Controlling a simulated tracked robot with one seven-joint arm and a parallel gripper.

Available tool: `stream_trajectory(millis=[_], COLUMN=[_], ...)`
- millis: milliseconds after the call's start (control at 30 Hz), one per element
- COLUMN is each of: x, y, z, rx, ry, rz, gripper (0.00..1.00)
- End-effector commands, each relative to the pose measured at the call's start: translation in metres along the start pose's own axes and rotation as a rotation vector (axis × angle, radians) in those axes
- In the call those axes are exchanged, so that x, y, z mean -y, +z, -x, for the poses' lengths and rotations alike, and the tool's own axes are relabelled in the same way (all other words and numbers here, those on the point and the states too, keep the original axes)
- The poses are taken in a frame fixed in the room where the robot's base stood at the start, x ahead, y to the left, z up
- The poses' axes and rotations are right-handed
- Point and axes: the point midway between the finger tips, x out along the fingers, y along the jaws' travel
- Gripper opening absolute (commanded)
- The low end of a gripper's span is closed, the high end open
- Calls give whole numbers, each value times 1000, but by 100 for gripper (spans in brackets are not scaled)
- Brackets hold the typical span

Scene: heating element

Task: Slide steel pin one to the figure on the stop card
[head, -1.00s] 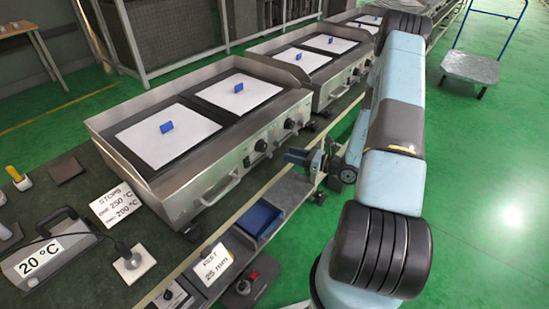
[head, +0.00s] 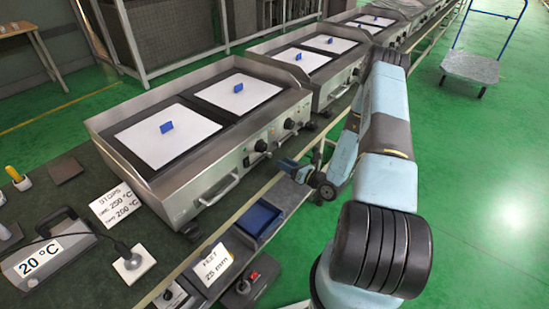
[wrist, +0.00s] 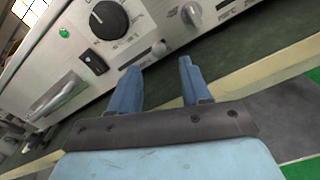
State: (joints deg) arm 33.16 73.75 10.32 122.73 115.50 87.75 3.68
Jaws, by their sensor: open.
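The stop card (head: 115,204) lies on the dark bench left of the nearest griddle in the head view. It reads one 250 °C and two 200 °C. In the wrist view a black dial knob (wrist: 108,19) sits on the griddle's steel front panel. A small rounded steel stub (wrist: 158,48) shows below and right of it; I cannot tell whether this is pin one. A larger steel knob (wrist: 190,13) is farther right. My gripper (wrist: 158,75) is open and empty, its blue fingers pointing at the panel with the stub beyond the gap.
The nearest griddle (head: 180,196) has a front handle (head: 219,189) left of the knobs. A switch (wrist: 94,62) and green lamp (wrist: 64,33) are on the panel. A blue tray (head: 257,218) and rest card (head: 213,264) are on the lower shelf.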

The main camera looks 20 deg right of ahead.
Motion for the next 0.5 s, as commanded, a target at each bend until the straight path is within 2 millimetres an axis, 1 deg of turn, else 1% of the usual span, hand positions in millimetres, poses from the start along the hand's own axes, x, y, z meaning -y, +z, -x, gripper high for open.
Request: stream_trajectory(millis=[33, 200, 400, 500], x=[-1, -1, 0, 0], y=[0, 0, 0, 0], z=[-10, -38, -60, -65], rx=[1, 0, 0, 1], ry=[2, 3, 2, 0], rz=[1, 2, 1, 1], gripper=[47, 47, 47, 47])
